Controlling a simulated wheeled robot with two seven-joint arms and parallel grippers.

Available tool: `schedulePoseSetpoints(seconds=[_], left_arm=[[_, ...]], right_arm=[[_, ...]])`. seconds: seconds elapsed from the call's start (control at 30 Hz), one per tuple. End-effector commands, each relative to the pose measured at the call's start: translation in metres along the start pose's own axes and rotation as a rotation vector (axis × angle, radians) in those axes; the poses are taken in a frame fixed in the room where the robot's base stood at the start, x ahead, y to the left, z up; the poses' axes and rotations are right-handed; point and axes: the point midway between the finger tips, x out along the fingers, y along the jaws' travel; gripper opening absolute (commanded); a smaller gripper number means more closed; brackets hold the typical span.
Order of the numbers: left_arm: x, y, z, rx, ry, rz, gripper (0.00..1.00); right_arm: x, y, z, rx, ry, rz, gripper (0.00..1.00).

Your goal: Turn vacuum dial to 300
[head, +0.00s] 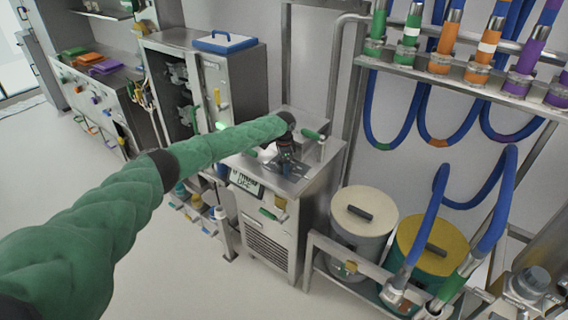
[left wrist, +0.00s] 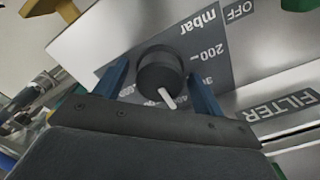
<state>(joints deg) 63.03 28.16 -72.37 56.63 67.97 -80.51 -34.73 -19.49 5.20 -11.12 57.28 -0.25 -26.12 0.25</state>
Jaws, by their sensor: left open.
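The vacuum dial (left wrist: 160,72) is a round black knob with a white pointer in the left wrist view. It sits on a dark scale panel (left wrist: 215,55) marked "mbar" and "200"; other numbers are partly covered. The pointer aims toward the lower right of that view. My left gripper (left wrist: 160,90) is open, with its blue fingers on either side of the dial. Whether they touch it I cannot tell. In the head view my left gripper (head: 287,150) is over the top of the metal cabinet (head: 285,185), and it hides the dial. My right gripper is not in view.
A cream-lidded bin (head: 364,212) and a yellow-lidded bin (head: 432,245) stand right of the cabinet, below blue hoses (head: 490,200). Open floor (head: 180,270) lies left of the cabinet.

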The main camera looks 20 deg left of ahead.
Motion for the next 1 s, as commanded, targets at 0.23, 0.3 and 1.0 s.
schedulePoseSetpoints(seconds=[0.23, 0.3, 1.0], left_arm=[[0.000, 0.000, 0.000, 0.000, 0.000, 0.000, 0.54], [0.000, 0.000, 0.000, 0.000, 0.000, 0.000, 0.40], [-0.001, 0.000, 0.000, -0.220, 0.001, 0.001, 0.25]], right_arm=[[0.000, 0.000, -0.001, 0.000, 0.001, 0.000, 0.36], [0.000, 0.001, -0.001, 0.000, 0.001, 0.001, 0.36], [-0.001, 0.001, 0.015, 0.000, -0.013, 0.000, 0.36]])
